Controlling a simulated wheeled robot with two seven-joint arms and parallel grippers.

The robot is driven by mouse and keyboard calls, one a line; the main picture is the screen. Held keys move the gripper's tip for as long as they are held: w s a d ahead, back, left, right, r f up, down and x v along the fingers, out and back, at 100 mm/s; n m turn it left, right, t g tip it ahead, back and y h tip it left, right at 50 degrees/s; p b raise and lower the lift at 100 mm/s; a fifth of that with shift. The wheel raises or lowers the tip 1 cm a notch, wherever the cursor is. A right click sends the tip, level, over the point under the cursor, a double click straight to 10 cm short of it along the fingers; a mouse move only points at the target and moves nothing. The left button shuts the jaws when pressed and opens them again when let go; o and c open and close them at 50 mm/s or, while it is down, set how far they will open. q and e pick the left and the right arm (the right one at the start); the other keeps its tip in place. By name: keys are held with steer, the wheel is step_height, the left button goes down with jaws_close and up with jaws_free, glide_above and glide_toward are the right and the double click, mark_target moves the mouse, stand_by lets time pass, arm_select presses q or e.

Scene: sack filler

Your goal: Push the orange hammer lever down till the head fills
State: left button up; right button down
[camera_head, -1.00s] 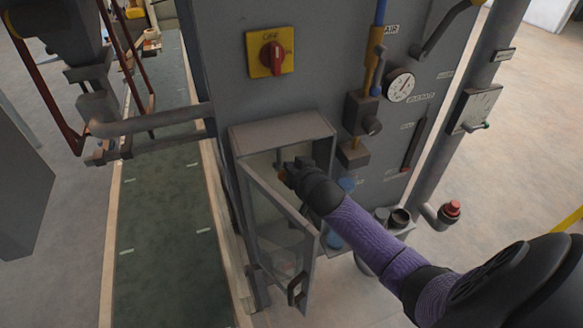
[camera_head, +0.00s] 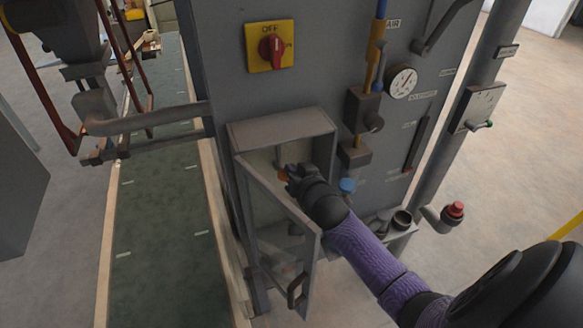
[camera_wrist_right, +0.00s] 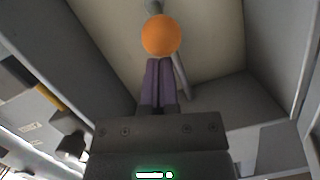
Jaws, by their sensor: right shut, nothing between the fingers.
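The orange hammer lever shows in the right wrist view as a round orange head (camera_wrist_right: 161,36) on a grey rod, inside the open box (camera_head: 283,133) on the machine's front. In the head view only a small orange patch (camera_head: 283,175) of it shows beside my right gripper (camera_head: 290,170). My right gripper is shut and empty, reaching into the box from the right. In the wrist view its purple fingers (camera_wrist_right: 158,88) are together just below the orange head; I cannot tell whether they touch it. My left gripper is not in view.
The box's framed door (camera_head: 279,215) hangs open at the front with a handle (camera_head: 297,290). A red OFF switch (camera_head: 271,48), a gauge (camera_head: 402,82) and a red button (camera_head: 454,210) are around it. A green conveyor (camera_head: 160,210) runs along the left.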

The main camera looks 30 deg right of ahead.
steer(key=f+t+b, duration=0.1)
steer(key=t+b, duration=0.1)
steer(key=b, duration=0.2)
steer(key=s+f+t+b, duration=0.1)
steer(key=f+t+b, duration=0.1)
steer(key=b, duration=0.2)
steer(key=f+t+b, duration=0.1)
steer(key=b, duration=0.3)
steer(key=shift+s+a+f+t+h, duration=0.2)
steer(key=shift+s+f+t+h, duration=0.1)
steer(key=shift+t, duration=0.1)
